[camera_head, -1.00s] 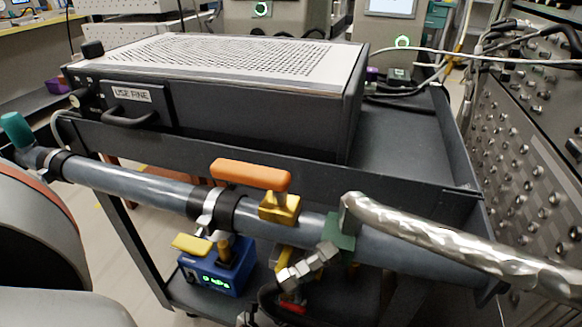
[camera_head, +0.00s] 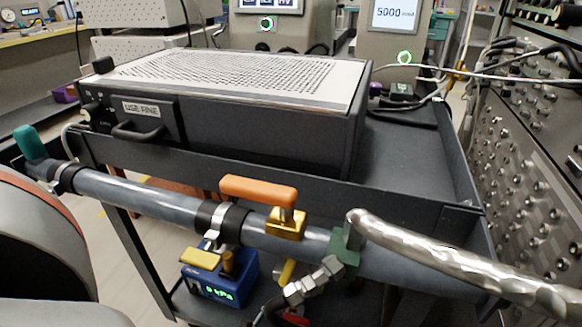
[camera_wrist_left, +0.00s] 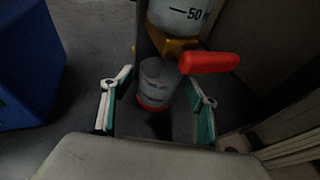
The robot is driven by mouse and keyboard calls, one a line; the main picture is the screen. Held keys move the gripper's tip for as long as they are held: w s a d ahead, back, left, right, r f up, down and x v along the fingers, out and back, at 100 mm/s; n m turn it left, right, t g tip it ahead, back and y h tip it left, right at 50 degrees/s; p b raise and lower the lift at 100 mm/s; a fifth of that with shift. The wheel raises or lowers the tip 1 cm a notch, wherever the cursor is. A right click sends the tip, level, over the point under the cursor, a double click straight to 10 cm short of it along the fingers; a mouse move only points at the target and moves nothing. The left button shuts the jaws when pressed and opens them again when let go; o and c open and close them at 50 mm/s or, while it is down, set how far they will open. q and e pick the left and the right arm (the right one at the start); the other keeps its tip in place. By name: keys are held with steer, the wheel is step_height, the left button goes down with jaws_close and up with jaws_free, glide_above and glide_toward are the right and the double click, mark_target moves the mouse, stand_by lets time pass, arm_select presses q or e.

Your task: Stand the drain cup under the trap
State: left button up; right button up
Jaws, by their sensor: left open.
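The drain cup (camera_wrist_left: 152,87), a small pale cup with a red band at its base, shows in the left wrist view. It appears upright, close to the trap's outlet; I cannot tell if it is directly under it. The trap (camera_wrist_left: 180,18) is a clear vessel marked 50, with a brass valve (camera_wrist_left: 176,46) and a red handle (camera_wrist_left: 209,63). My left gripper (camera_wrist_left: 158,100) is open, its teal-padded fingers on either side of the cup with gaps showing. In the head view only my left arm shows, at the left edge; cup and fingers are hidden there.
A grey pipe (camera_head: 150,197) with an orange-handled valve (camera_head: 259,191) runs along the cart (camera_head: 425,150). A braided metal hose (camera_head: 440,250) leaves it to the right. A blue gauge box (camera_head: 238,290) is below. A blue object (camera_wrist_left: 28,65) stands left in the wrist view.

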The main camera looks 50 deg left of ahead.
arm_select(q)
steer(key=p+v, duration=0.1)
steer(key=v, duration=0.6)
steer(key=shift+s+d+r, duration=0.15)
steer(key=shift+s+r, duration=0.1)
steer(key=shift+s, duration=0.1)
steer(key=shift+s+r, duration=0.1)
steer(key=shift+s, duration=0.5)
arm_select(e)
steer(key=shift+w+d+f+n, duration=0.1)
steer(key=shift+d+f+n, duration=0.05)
steer(key=shift+d+n, duration=0.95)
steer(key=shift+a, duration=0.2)
